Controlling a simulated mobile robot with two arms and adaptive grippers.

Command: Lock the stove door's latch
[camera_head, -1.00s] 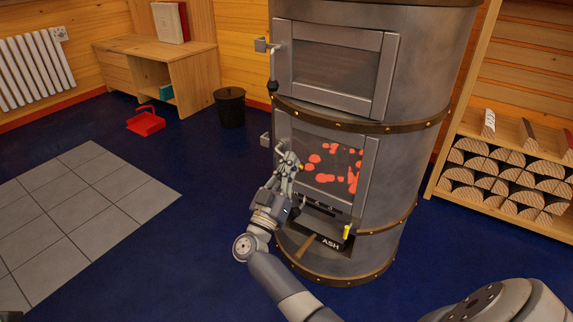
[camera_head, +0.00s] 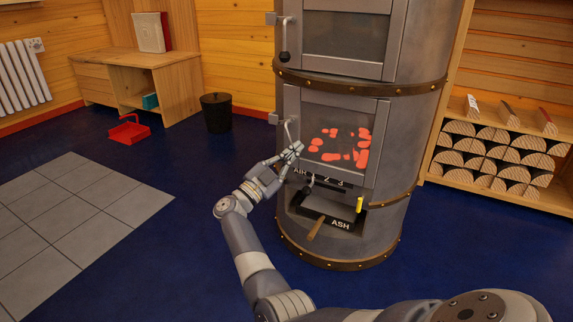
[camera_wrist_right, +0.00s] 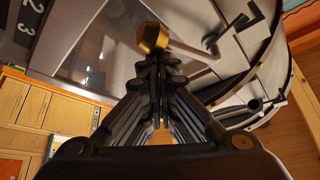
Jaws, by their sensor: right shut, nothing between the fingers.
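The grey stove's lower door (camera_head: 376,149) is a framed glass panel with glowing coals behind it, and it looks flush with the stove. Its latch lever (camera_head: 287,128) hangs down the door's left edge, beside a bracket (camera_head: 273,118). My right gripper (camera_head: 298,148) is shut and empty at the lever's lower end. In the wrist view a brass knob (camera_wrist_right: 152,38) lies right at the fingertips (camera_wrist_right: 155,58), in front of them; I cannot tell whether they touch. The gripper hides the knob in the head view. Whether the latch is engaged is unclear. My left gripper is not seen.
The upper door (camera_head: 345,36) has its own latch lever (camera_head: 284,40) with a black knob. Below the lower door are a numbered air slider (camera_head: 325,179) and an ash drawer (camera_head: 340,224). A log rack (camera_head: 453,176) stands right.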

